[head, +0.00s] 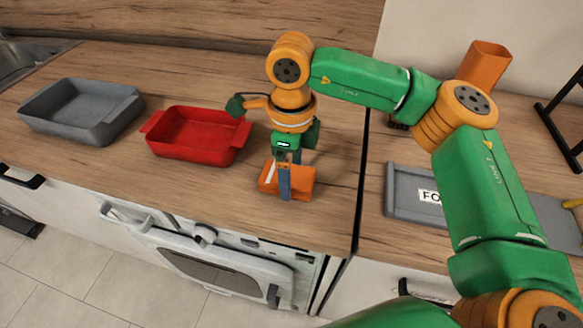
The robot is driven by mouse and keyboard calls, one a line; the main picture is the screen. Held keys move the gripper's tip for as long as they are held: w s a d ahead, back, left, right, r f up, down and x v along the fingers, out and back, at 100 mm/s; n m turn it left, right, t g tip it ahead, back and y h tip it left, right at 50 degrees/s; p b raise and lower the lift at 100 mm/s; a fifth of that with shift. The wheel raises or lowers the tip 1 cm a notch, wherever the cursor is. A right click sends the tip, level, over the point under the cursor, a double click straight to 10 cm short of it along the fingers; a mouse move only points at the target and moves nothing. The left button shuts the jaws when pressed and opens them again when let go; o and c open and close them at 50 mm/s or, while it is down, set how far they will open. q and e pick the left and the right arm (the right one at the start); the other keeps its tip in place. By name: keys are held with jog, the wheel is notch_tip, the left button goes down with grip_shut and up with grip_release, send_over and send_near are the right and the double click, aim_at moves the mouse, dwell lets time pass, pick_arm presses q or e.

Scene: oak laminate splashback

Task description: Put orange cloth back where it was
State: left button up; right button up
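The orange cloth (303,184) is at the front part of the wooden counter, right of the red dish. My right gripper (285,180) points down over it, with one blue finger in front of the cloth and the other partly hidden behind. It looks shut on the cloth. I cannot tell whether the cloth touches the counter. My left gripper is not in view.
A red dish (195,137) and a grey dish (80,110) stand left on the counter (225,80). A grey tray with a lettered label (405,190) lies right, past the counter seam. An orange holder (486,64) stands at the back right. An oven with its door ajar (225,265) is below.

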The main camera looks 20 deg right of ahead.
aim_at(292, 175)
jog(key=shift+o, duration=0.2)
jog(key=shift+r, duration=0.15)
notch_tip(292, 175, up, 12)
jog(key=p, duration=0.1)
dwell(0.4)
